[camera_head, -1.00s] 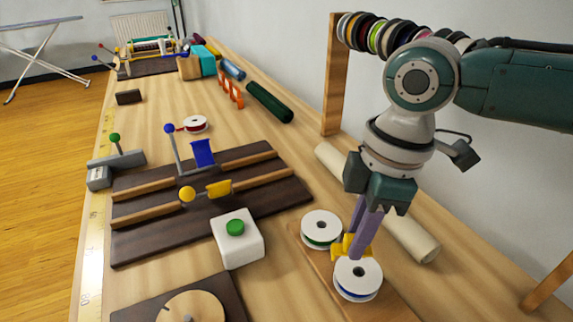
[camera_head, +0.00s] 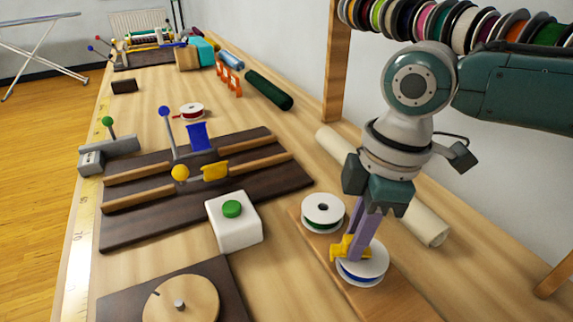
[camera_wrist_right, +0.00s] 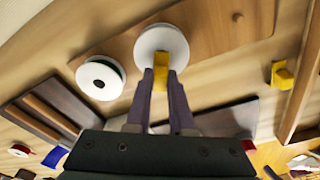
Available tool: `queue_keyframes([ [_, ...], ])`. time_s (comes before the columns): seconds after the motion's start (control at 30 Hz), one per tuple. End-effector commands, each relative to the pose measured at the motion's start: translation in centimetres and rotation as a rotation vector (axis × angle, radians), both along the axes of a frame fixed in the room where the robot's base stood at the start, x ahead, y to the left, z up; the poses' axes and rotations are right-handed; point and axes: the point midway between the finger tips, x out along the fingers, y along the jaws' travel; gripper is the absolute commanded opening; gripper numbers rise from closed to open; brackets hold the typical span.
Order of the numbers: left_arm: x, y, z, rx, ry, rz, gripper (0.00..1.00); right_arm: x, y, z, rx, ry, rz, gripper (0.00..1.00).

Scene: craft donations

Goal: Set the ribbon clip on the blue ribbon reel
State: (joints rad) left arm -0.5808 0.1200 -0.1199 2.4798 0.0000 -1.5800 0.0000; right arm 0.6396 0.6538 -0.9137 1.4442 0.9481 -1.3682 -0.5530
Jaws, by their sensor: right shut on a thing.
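My right gripper (camera_head: 359,240) points down and is shut on the yellow ribbon clip (camera_head: 345,248). The clip is at the left edge of the blue ribbon reel (camera_head: 373,262), a white-flanged spool lying flat with blue ribbon at its side. In the right wrist view the clip (camera_wrist_right: 161,77) shows between the fingertips and overlaps the edge of the reel's white flange (camera_wrist_right: 161,42). I cannot tell whether the clip touches the reel. The fingers hide part of the reel in the head view. My left gripper is not in view.
A green ribbon reel (camera_head: 323,204) lies beside the blue one on the same wooden board (camera_head: 400,298). A white block with a green button (camera_head: 235,232) and a dark railed base (camera_head: 125,231) stand to the left. A cream roll (camera_head: 424,223) lies right of the gripper.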

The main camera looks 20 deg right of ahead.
Motion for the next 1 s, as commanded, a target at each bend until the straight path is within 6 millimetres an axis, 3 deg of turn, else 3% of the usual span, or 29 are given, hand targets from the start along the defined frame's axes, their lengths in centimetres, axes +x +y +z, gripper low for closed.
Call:
queue_keyframes([
  [0.07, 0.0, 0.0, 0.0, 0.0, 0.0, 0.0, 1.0, 0.0, 0.0, 0.0, 0.0, 0.0, 0.0, 0.0],
  [0.1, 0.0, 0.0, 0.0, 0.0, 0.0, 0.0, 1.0, 0.0, 0.0, 0.0, 0.0, 0.0, 0.0, 0.23],
  [0.4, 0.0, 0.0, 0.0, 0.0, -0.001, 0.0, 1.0, 0.0, 0.0, 0.0, 0.0, 0.0, 0.0, 0.56],
  [0.73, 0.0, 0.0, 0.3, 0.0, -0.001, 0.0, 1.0, 0.0, -0.1, 0.7, 0.001, -0.001, 0.001, 0.56],
  [1.0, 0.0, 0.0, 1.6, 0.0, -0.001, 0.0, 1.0, -0.2, -0.6, 5.9, -0.001, -0.004, 0.002, 0.56],
])
